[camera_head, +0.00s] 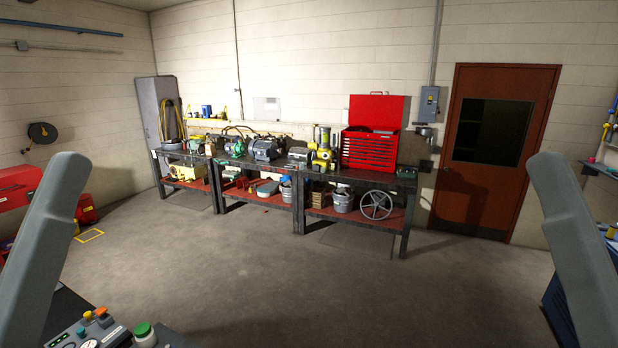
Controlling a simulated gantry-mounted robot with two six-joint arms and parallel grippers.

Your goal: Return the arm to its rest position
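Two grey arm links of mine show, one at the left edge and one at the right edge of the head view. Both slant upward and stand apart from everything around them. Neither gripper is in the picture, so I cannot see their fingers or whether they hold anything. Several motors, one of them a dark grey motor (266,148) and one a green motor (235,147), stand on the long workbench (338,184) by the far wall. Any tags on them are too small to make out.
A red tool chest (369,149) stands on the bench, with buckets and a spoked wheel (376,205) on the shelf below. A control box (91,337) with coloured buttons is near at lower left. A blue cabinet (560,308) is at lower right. The middle floor is clear.

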